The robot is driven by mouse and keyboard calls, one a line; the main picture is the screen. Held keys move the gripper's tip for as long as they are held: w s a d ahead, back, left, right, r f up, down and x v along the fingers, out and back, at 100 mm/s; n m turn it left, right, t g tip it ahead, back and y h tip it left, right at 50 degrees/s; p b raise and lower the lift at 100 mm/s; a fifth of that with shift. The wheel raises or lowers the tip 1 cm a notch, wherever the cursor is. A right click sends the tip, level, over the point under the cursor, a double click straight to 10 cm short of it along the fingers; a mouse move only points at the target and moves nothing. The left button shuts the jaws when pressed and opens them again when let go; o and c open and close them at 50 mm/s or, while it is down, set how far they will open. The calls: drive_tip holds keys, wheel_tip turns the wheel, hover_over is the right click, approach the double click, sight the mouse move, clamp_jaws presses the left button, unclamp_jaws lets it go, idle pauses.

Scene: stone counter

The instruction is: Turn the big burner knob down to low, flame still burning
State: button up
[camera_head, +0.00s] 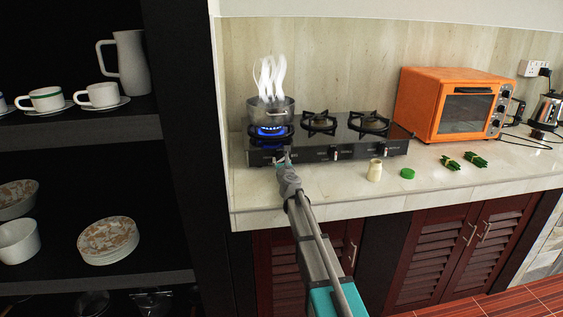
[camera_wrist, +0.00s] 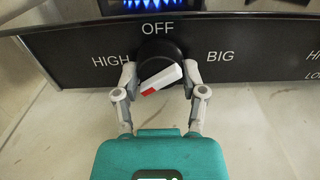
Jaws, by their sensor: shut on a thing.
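The big burner knob (camera_wrist: 162,76) is a black disc with a white handle, at the stove's front panel. Its handle is tilted, with the red-marked end pointing down-left, below the HIGH label. OFF is printed above the knob and BIG to its right. My gripper (camera_wrist: 159,74) has one finger on each side of the knob and is shut on it. In the head view my gripper (camera_head: 283,157) reaches the left end of the panel and hides this knob. A blue flame (camera_head: 270,130) burns under a steaming metal pot (camera_head: 286,107); blue flame also shows in the wrist view (camera_wrist: 150,8).
The black stove (camera_head: 345,133) has two more burners without visible flame and other knobs to the right.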

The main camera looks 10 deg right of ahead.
drive_tip(key=shift+d, duration=0.15)
drive_tip(key=shift+c, duration=0.7)
drive_tip(key=shift+n, duration=3.4)
